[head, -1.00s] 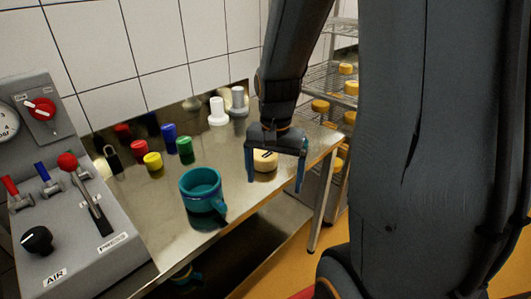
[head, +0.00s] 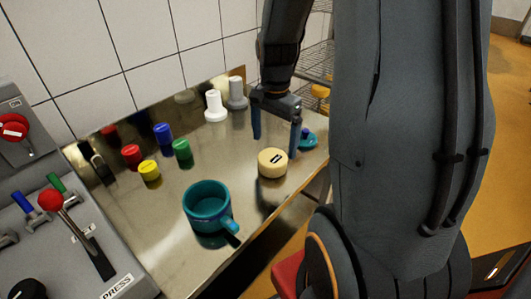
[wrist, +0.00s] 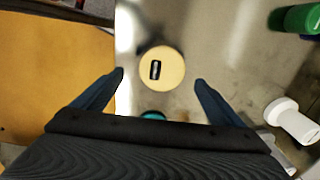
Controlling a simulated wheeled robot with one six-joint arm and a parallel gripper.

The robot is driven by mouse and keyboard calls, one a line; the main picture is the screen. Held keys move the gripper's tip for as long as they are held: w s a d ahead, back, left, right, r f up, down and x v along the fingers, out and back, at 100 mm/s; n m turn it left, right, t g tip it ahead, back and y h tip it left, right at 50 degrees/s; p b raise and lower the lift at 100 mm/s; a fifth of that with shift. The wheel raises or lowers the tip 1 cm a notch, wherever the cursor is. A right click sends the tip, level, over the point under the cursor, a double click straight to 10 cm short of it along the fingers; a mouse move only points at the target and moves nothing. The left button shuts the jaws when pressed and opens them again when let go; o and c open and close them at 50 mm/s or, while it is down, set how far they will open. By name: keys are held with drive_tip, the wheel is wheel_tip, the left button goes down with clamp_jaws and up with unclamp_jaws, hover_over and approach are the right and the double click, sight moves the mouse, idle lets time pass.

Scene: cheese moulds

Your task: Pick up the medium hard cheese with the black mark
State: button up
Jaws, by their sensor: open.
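The cheese (head: 272,163) is a pale yellow round with a black mark on top. It lies flat on the steel table near its right side. In the wrist view the cheese (wrist: 172,58) appears between the fingertips and slightly beyond them, with bare table on either side. My gripper (head: 275,146) is open and empty, its fingers pointing down. In the head view it is above and slightly behind the cheese, and the right finger is close to the cheese's right edge. In the wrist view both fingers (wrist: 160,76) are apart from the cheese.
A teal mug (head: 207,203) stands in front left of the cheese. A small teal object (head: 308,139) lies behind the right finger. Green (head: 182,151), yellow, red and blue cylinders and white moulds (head: 215,108) stand further left and back. The table edge is close on the right.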

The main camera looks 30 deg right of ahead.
sight(272, 157)
drive_tip(key=shift+w+f, duration=0.15)
drive_tip(key=shift+w, duration=0.1)
drive_tip(key=shift+a+f, duration=0.15)
drive_tip(key=shift+f, duration=0.15)
drive_tip(key=shift+f+p, duration=0.55)
drive_tip(key=shift+f, duration=0.8)
drive_tip(key=shift+f+p, duration=0.65)
drive_tip(key=shift+f, duration=1.45)
drive_tip(key=c, duration=1.1)
drive_tip(key=shift+c, duration=0.2)
drive_tip(key=shift+r+b, duration=1.05)
drive_tip(key=shift+r, duration=4)
